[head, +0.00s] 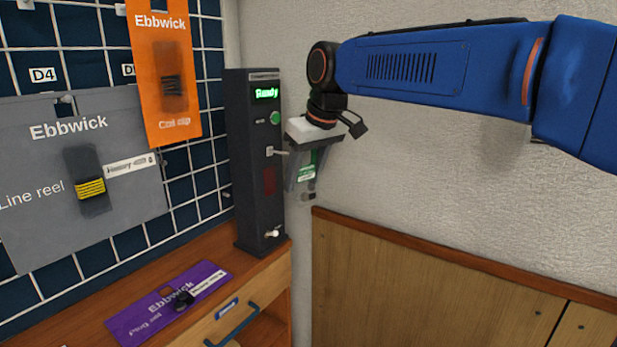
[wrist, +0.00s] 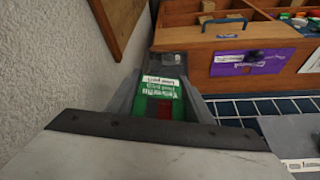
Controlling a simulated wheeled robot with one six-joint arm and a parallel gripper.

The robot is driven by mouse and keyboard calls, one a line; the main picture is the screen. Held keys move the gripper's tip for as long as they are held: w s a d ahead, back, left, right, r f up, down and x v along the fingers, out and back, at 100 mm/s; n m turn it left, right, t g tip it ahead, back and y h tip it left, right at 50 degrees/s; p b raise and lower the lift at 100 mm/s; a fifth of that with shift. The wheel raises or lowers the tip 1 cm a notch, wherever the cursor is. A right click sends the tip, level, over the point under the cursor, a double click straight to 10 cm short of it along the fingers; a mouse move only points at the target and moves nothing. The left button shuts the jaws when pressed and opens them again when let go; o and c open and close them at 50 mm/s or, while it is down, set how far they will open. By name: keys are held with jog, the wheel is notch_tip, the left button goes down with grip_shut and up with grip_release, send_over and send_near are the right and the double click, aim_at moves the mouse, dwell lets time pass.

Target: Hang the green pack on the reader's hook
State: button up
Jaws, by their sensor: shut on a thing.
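The reader (head: 246,165) is a tall dark column with a lit green "Ready" display, standing upright on the wooden cabinet. A small pale hook (head: 277,151) sticks out of its face toward my gripper. My gripper (head: 303,188) points down just right of the reader and is shut on the green pack (head: 307,171). The green pack (wrist: 158,99), with a white label, also shows between the fingers in the wrist view. In the head view it is beside the hook; I cannot tell whether they touch. The fingers partly hide the pack.
A purple Ebbwick card (head: 165,305) lies on the wooden cabinet top (head: 105,292). Orange (head: 150,42) and grey (head: 35,235) Ebbwick packs hang on the wire grid at left. A plain wall (head: 440,185) and wood panel (head: 430,285) lie behind and right.

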jog(key=shift+w+a+f, duration=0.25)
jog(key=shift+w+a, duration=0.7)
jog(key=shift+a, duration=0.3)
jog(key=shift+w+a+f, duration=0.25)
jog(key=shift+w+a, duration=0.7)
jog(key=shift+a, duration=0.25)
jog(key=o, duration=1.1)
jog(key=shift+o, duration=0.2)
